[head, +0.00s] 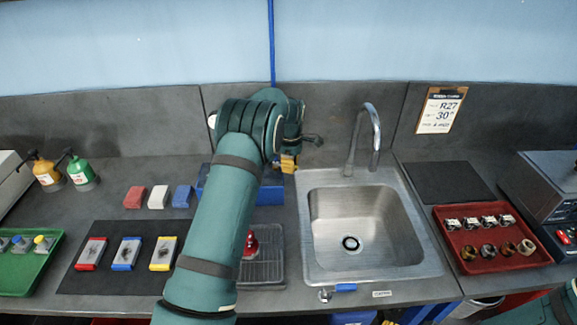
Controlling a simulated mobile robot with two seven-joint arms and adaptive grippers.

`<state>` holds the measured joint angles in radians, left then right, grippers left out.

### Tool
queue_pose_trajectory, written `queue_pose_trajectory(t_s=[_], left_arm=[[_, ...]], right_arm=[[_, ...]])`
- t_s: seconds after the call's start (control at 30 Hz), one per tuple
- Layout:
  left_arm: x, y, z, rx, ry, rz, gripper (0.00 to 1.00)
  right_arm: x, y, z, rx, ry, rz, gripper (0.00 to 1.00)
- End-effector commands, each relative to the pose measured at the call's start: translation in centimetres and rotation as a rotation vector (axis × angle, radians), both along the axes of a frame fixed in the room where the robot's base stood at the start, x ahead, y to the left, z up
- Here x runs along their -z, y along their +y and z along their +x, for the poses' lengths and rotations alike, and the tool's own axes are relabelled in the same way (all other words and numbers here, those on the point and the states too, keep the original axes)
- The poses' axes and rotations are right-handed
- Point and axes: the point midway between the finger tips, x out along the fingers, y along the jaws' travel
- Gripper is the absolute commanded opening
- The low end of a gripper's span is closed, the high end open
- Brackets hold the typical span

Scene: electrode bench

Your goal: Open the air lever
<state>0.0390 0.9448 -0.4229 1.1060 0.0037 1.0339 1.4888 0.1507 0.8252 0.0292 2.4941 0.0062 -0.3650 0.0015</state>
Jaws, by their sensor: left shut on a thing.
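My left arm reaches up from the bottom centre to the back wall, at the lower end of a blue pipe (271,40). My left gripper (306,138) is by the wall, mostly hidden behind my own wrist; only a dark part shows at its right side. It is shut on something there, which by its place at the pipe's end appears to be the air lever. The lever itself is hidden, so its angle cannot be told. My right gripper is out of view; only a bit of my right arm shows at the bottom right.
A steel sink (365,230) with a tall faucet (374,130) is right of my arm. A blue-handled valve (345,287) sits at its front edge. A blue tray (270,194) and grey rack (265,268) stand beside my forearm. A red tray (540,255) is at right.

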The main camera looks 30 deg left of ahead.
Motion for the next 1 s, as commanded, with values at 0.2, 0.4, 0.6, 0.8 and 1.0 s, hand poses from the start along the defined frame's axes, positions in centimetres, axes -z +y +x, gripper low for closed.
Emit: queue_pose_trajectory(t_s=[0.2,0.4,0.6,0.8,1.0], left_arm=[[0.3,0.1,0.7,-0.168,0.007,-0.001,0.00],[0.3,0.4,1.2,-0.279,0.007,-0.001,0.00],[0.3,0.5,1.5,-0.343,0.007,-0.002,0.00],[0.3,0.6,1.6,-0.366,0.007,-0.002,0.00],[0.3,0.6,1.6,-0.368,0.007,-0.002,0.00]], right_arm=[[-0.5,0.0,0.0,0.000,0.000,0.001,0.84],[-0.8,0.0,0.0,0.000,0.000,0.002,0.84],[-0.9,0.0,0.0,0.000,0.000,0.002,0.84],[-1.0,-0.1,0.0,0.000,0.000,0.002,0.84],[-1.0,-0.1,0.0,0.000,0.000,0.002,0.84]])
